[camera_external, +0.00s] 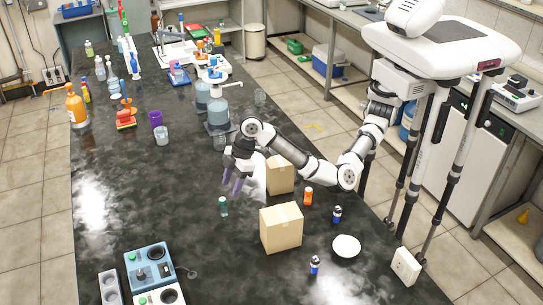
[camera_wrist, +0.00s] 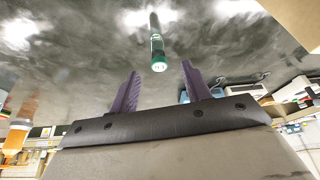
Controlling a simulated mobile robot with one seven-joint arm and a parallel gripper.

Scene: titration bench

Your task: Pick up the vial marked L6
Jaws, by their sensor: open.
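A small vial with a green cap (camera_wrist: 157,48) stands on the dark bench in the wrist view, beyond my fingertips and roughly between them. White marking shows on its cap, too small to read. It also shows in the external view (camera_external: 223,206), just in front of my gripper (camera_external: 232,188). My gripper is open and empty, its two purple fingers apart in the wrist view (camera_wrist: 160,72). Two dark vials with blue and white bands, one at right (camera_external: 337,214) and one nearer the front (camera_external: 315,265), stand farther off. I cannot read which vial is L6.
A cardboard box (camera_external: 281,228) stands right of the green-capped vial, with another box (camera_external: 280,175) behind it. An orange bottle (camera_external: 308,195) and a white dish (camera_external: 346,246) are to the right. Blue equipment (camera_external: 149,266) is at front left. The bench left of the vial is clear.

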